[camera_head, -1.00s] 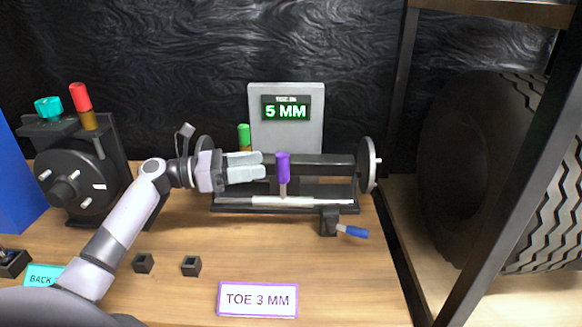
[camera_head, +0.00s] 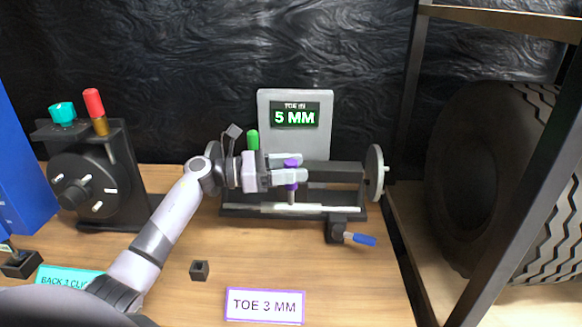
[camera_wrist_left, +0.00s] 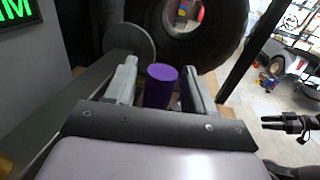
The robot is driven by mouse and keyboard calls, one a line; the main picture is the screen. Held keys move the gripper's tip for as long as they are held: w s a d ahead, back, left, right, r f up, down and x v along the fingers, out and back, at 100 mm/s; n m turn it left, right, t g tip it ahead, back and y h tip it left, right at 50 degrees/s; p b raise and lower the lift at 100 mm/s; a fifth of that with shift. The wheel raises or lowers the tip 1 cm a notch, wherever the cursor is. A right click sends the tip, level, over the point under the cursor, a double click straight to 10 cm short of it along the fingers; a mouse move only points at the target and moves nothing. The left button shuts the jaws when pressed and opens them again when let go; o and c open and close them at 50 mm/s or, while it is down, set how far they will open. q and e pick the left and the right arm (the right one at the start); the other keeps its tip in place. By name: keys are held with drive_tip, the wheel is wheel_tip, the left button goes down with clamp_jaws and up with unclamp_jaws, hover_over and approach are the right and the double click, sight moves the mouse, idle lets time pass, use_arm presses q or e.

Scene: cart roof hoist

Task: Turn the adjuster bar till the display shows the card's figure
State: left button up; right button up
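The display (camera_head: 295,117) on the grey panel reads "5 MM". The white card (camera_head: 265,305) with a purple border reads "TOE 3 MM". The pale adjuster bar (camera_head: 255,208) lies along the front of the dark rig, and an upright purple handle (camera_head: 291,176) rises from it. My left gripper (camera_head: 295,168) is open, with a finger on either side of the purple handle. In the left wrist view the handle (camera_wrist_left: 160,86) stands between the fingers, with gaps visible beside it. My right gripper does not show in the head view.
A blue-handled clamp (camera_head: 358,238) sits at the rig's front right. A round hub (camera_head: 90,188) stands at left, below teal and red knobs. A small black block (camera_head: 199,270) is in front. A dark upright post and a big tyre (camera_head: 480,180) bound the right side.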

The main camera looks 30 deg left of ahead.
use_arm(q)
clamp_jaws()
drive_tip(key=shift+w+a+f+n+g+y+b, duration=0.15)
drive_tip(key=shift+w+a+f+n+g+b, duration=0.15)
drive_tip(key=shift+w+a+n, duration=0.55)
drive_tip(key=shift+w+a+f+n+g+y+b, duration=0.15)
drive_tip(key=shift+w+a+n+b, duration=0.25)
drive_tip(key=shift+w+n, duration=0.85)
drive_tip(key=shift+s, duration=0.2)
drive_tip(key=shift+o, duration=0.7)
unclamp_jaws()
